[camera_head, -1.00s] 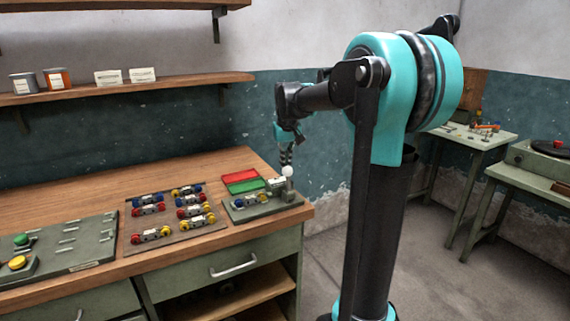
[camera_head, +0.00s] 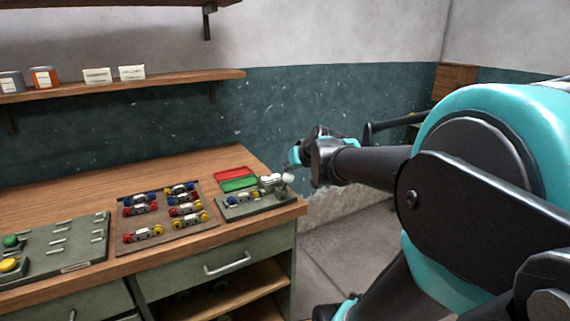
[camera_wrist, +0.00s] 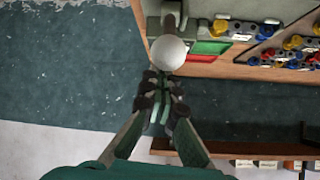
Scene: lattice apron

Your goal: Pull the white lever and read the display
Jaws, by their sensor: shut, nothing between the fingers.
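The lever's white ball knob (camera_head: 288,178) stands at the right end of a small grey-green test fixture (camera_head: 262,208) near the bench's right end. In the wrist view the white ball (camera_wrist: 168,53) sits just beyond my fingertips, on a dark shaft (camera_wrist: 172,15). My gripper (camera_wrist: 163,85) is shut and empty, its tips close to the ball; I cannot tell whether they touch it.
A red tray (camera_head: 235,174) and a green tray (camera_head: 240,184) lie behind the fixture. Left of it, a board (camera_head: 163,233) holds several colour-ended parts. A panel (camera_head: 82,244) with green and yellow buttons is farther left. The wall shelf (camera_head: 170,83) hangs above.

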